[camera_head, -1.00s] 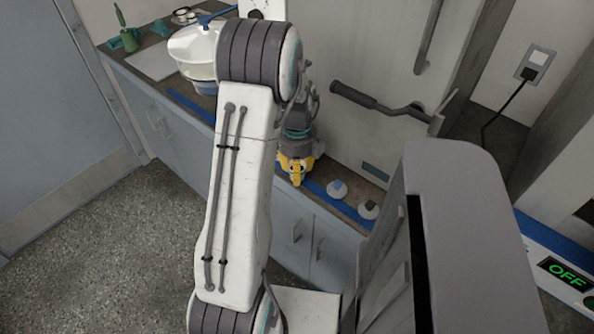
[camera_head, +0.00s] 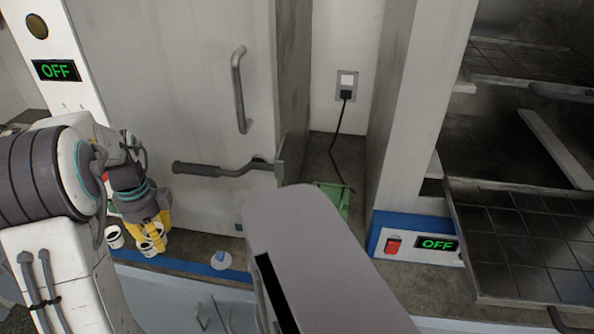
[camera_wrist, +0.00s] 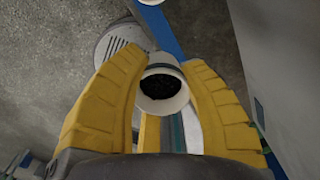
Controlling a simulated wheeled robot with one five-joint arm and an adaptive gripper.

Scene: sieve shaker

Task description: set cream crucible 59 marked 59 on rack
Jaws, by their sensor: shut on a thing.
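My gripper (camera_head: 153,238) is low over the counter at the left of the head view, its yellow fingers pointing down. In the wrist view, its fingers (camera_wrist: 162,95) are closed around a small cream-white crucible (camera_wrist: 162,107) with a dark inside. The crucible's rim faces the camera; no number can be read on it. In the head view this crucible (camera_head: 150,250) shows only partly below the fingers. At the far right, a tiled rack-like shelf (camera_head: 520,243) extends from an open chamber; I cannot tell whether it is the task's rack.
Another white cup (camera_head: 114,237) stands left of my gripper. A small white piece with a blue top (camera_head: 221,260) sits to its right on the counter (camera_head: 190,243). A long-handled lever (camera_head: 222,169) projects from the grey cabinet. A green object (camera_head: 335,199) lies farther back.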

